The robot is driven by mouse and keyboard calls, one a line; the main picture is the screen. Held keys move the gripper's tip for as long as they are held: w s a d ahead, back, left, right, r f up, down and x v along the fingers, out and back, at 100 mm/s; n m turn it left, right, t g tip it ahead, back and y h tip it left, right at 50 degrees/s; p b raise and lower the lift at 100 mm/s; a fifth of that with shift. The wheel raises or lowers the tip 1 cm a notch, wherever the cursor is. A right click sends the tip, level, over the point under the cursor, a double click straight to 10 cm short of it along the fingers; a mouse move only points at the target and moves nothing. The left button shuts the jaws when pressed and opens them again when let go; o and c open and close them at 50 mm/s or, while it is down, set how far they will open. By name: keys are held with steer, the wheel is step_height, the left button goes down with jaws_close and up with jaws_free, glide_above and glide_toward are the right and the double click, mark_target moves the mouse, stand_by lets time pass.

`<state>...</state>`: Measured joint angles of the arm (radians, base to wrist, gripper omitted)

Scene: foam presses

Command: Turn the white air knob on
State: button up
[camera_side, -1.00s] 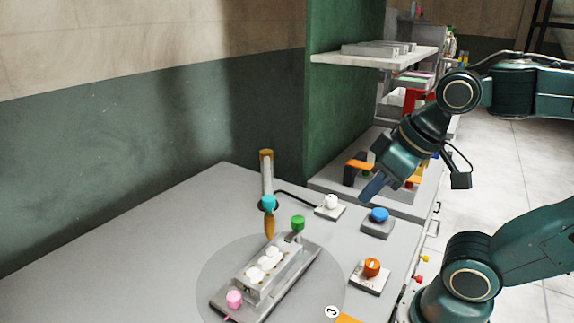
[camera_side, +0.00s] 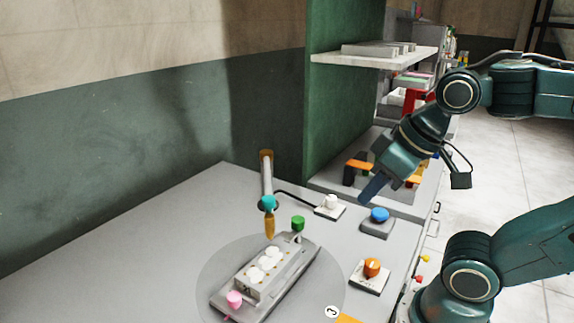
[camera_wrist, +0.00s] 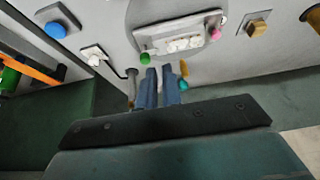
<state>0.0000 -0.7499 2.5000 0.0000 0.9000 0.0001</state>
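The white air knob (camera_side: 331,201) sits on a small pale square plate near the back of the grey table, with a dark hose running left from it. Its pointing direction is too small to read. In the wrist view the white knob (camera_wrist: 93,53) lies up and left of my fingers. My gripper (camera_side: 369,193) is in the air up and right of the knob, apart from it. In the wrist view the two blue fingers (camera_wrist: 160,72) show a narrow gap with nothing between them.
A blue button (camera_side: 379,215) is right of the white knob and an orange knob (camera_side: 371,268) stands nearer the front. A press with a green knob (camera_side: 298,222) and pink knob (camera_side: 234,299) is at left. A green panel (camera_side: 345,95) rises behind.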

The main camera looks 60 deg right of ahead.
steer(key=o, duration=0.7)
steer(key=shift+w+d+r, duration=0.1)
steer(key=shift+w, duration=0.1)
steer(key=shift+o, duration=1.1)
steer(key=shift+w+d+r+m, duration=0.15)
steer(key=shift+w+m, duration=0.1)
steer(key=shift+m, duration=0.15)
steer(key=m+g, duration=0.6)
steer(key=m, duration=1.3)
glide_above(331, 197)
step_height(331, 197, down, 9)
step_height(331, 197, down, 14)
steer(key=shift+c, duration=0.2)
